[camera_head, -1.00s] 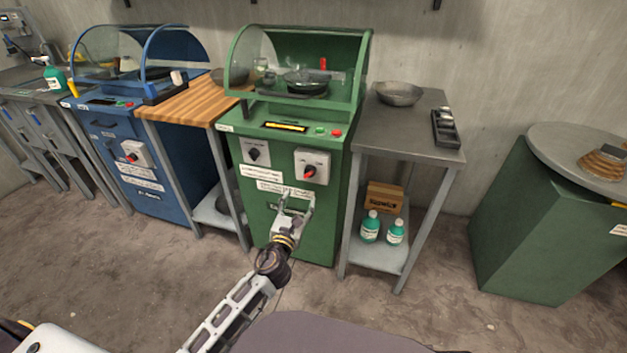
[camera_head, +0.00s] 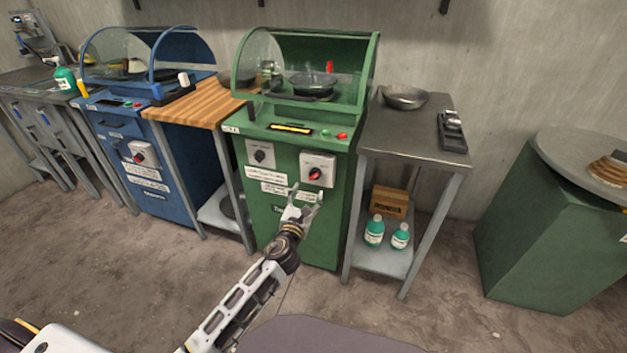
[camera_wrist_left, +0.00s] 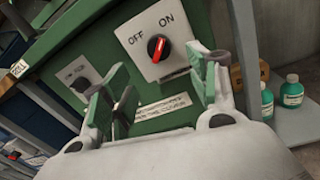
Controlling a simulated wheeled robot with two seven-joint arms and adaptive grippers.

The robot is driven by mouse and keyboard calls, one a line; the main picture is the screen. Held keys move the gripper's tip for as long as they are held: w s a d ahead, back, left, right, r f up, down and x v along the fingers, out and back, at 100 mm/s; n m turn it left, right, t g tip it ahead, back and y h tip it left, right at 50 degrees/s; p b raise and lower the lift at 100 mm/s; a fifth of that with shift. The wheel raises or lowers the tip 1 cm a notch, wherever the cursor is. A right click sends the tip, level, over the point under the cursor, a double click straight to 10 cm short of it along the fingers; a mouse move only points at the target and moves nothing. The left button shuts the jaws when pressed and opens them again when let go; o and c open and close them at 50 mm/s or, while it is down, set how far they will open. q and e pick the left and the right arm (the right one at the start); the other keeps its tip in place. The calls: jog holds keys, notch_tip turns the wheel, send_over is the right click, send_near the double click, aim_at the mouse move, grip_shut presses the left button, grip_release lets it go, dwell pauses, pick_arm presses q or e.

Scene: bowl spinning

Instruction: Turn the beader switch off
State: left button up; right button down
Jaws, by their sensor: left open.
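The green machine (camera_head: 290,221) stands in the middle of the head view. On its front is a light switch plate with a red rotary knob (camera_head: 315,173). In the left wrist view, the red knob (camera_wrist_left: 157,47) sits below the words OFF and ON; its pointer's exact direction is hard to tell. My left gripper (camera_head: 307,190) is open and empty, just below the switch plate in the head view. In the wrist view its fingers (camera_wrist_left: 160,88) are spread, with the knob above the gap between them and not touched. My right gripper is out of view.
A second, dark knob (camera_head: 260,155) is left of the switch. A steel table (camera_head: 410,135) with a metal bowl (camera_head: 404,97) stands right, green bottles (camera_head: 374,231) on its lower shelf. A wooden-topped table (camera_head: 195,108) and blue machine (camera_head: 160,185) are left.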

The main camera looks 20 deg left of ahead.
aim_at(314, 179)
pick_arm(q)
jog(key=shift+w+a+b, duration=0.2)
jog(key=shift+w+b, duration=0.7)
jog(key=shift+w, duration=3.85)
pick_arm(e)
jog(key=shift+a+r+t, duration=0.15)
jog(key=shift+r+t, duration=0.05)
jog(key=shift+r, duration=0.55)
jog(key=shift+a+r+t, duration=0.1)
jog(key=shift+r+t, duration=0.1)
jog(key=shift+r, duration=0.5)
pick_arm(q)
jog(key=shift+c, duration=0.4)
jog(key=c, duration=0.9)
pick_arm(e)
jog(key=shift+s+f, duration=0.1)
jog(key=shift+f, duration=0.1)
